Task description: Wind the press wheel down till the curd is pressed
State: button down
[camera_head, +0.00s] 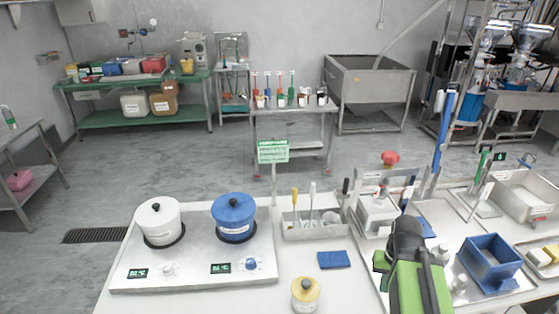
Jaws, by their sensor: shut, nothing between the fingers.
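The press wheel (390,158) is a small red wheel on top of a metal press (378,207) right of the middle of the workbench. A pale block-like body stands under the wheel. The curd inside cannot be made out. My gripper (407,228), black at the end of my green arm, is in front of and a little to the right of the press, below the wheel in the picture. It is shut and holds nothing. My arm hides part of the bench behind it, and I cannot tell how near the fingertips are to the press.
A white pot (158,218) and a blue pot (234,215) stand on a hotplate at left. A blue box (489,262) and tall blue-handled tool (441,130) stand to the right.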

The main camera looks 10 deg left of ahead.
aim_at(389, 158)
jog(key=z, duration=0.4)
jog(key=i, duration=0.5)
jog(key=u, duration=1.85)
